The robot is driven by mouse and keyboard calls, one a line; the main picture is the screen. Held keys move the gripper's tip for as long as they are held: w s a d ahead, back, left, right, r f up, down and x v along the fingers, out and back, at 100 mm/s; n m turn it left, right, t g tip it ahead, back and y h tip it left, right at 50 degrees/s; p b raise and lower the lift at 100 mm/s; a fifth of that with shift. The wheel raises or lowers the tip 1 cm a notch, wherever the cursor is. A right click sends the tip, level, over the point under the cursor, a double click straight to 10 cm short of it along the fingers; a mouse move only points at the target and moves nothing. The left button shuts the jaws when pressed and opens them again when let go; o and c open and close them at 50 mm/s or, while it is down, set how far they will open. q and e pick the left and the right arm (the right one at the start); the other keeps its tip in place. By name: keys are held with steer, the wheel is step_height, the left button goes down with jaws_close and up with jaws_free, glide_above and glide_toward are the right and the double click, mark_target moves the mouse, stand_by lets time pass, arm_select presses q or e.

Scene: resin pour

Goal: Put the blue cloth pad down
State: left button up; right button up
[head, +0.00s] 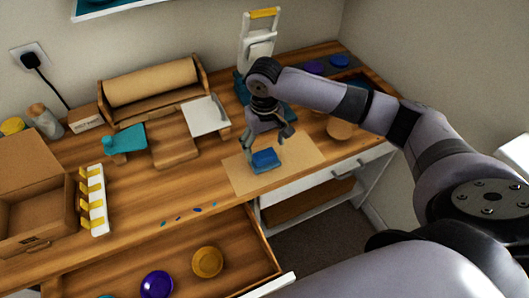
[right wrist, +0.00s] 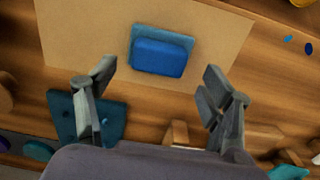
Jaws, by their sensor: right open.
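The blue cloth pad (head: 265,159) lies on a tan paper sheet (head: 300,150) on the wooden worktable. It also shows in the right wrist view (right wrist: 160,53), a darker blue block shape on a lighter blue base. My right gripper (head: 272,144) is just above and behind the pad in the head view. In the right wrist view my right gripper (right wrist: 160,80) has its fingers wide apart and nothing between the tips; the pad is beyond them, apart from both fingers. My left gripper is not in view.
An open drawer (head: 110,277) at the front holds a purple bowl (head: 157,284) and a yellow bowl (head: 207,262). Small blue drips (head: 198,210) mark the table edge. A cardboard box (head: 35,200), yellow-clipped white rack (head: 97,200) and paper roll (head: 150,82) stand left and behind.

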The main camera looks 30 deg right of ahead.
mark_target(264, 154)
step_height(264, 154, up, 8)
steer(key=shift+f, duration=0.25)
steer(key=shift+f, duration=0.1)
stand_by(0.4)
